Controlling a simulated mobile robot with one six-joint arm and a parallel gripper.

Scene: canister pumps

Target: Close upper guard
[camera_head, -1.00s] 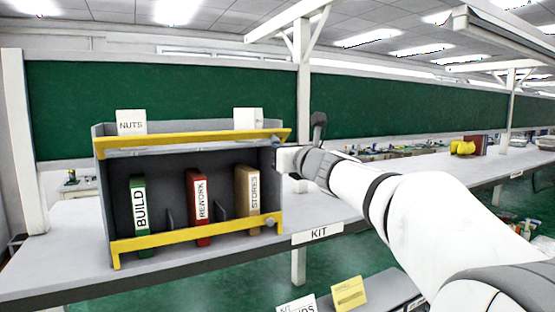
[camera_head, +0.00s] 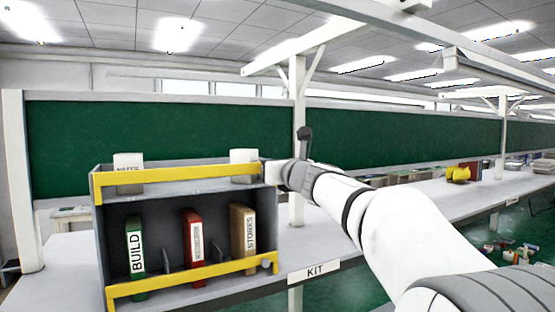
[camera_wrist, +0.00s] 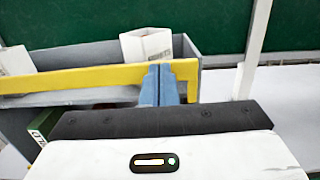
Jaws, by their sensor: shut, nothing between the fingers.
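The upper guard (camera_head: 180,178) is a yellow bar across the top front of a grey shelf unit (camera_head: 100,225). It stands upright along the front edge, covering the lower part of the white boxes behind it. It also shows in the wrist view (camera_wrist: 75,80). My gripper (camera_head: 268,172) is at the guard's right end. In the wrist view its blue fingers (camera_wrist: 160,72) are together, with nothing between them, and their tips overlap the yellow bar. I cannot tell whether they touch it. The guard's right-end fastening is hidden by my gripper.
A lower yellow guard (camera_head: 190,278) crosses the bottom shelf, before green (camera_head: 136,250), red (camera_head: 193,232) and tan (camera_head: 240,228) binders. White boxes (camera_head: 128,165) (camera_head: 243,160) stand on top. A white post (camera_head: 298,130) rises behind my gripper. The bench is clear right of the unit.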

